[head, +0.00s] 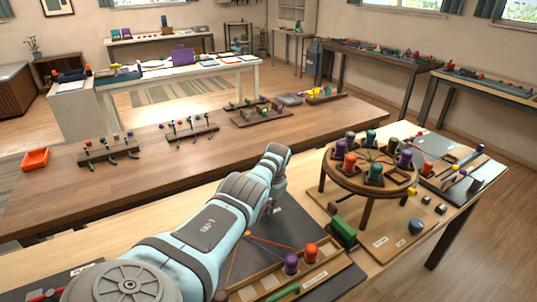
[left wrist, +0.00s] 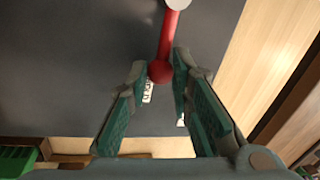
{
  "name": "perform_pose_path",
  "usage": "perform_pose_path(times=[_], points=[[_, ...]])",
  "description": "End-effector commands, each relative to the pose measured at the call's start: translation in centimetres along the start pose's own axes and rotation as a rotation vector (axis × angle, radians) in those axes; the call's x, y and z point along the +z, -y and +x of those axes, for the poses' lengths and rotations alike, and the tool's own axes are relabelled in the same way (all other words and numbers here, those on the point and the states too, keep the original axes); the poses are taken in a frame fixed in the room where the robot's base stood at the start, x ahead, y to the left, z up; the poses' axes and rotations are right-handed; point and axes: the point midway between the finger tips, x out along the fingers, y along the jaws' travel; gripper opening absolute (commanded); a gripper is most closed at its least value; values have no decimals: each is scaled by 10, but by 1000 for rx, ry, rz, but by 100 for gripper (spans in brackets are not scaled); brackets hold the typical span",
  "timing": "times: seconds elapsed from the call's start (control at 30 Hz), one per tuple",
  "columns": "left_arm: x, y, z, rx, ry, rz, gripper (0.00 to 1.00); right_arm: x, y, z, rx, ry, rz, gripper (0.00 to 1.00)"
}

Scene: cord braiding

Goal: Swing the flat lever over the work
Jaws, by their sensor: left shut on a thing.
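A red lever (left wrist: 168,35) with a round red knob (left wrist: 160,72) at its near end lies over a dark grey mat (left wrist: 75,60) in the left wrist view. A pale round cap sits at its far end. My left gripper (left wrist: 159,62) has its two green-padded fingers on both sides of the knob, shut on it. In the head view my left arm reaches over the near table, and its bent wrist hides most of the lever and the gripper. My right gripper is not in view.
A wooden rack with purple (head: 291,264) and orange (head: 310,252) bobbins lies on the mat to the right of my arm. A round braiding stand (head: 370,176) with several coloured bobbins and a green block (head: 343,231) stand further right. A long wooden table with small racks lies behind.

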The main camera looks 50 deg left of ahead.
Motion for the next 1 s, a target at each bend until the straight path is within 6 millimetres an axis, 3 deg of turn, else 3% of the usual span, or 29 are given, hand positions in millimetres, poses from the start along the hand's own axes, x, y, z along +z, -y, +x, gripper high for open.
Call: perform_pose_path(times=[0.07,0.1,0.23,0.53,0.67,0.8,1.0], points=[[0,1,0,-2,-1,0,0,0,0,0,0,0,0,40],[0,1,-1,-2,-1,0,22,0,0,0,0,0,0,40],[0,1,0,-2,-1,1,40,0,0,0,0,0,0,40],[0,1,-1,-2,-2,1,40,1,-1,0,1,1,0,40],[-2,2,-10,-4,-4,0,40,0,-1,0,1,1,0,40],[-1,1,-34,-6,-6,3,40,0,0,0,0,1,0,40],[-1,1,-94,-3,-4,1,40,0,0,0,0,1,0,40]])
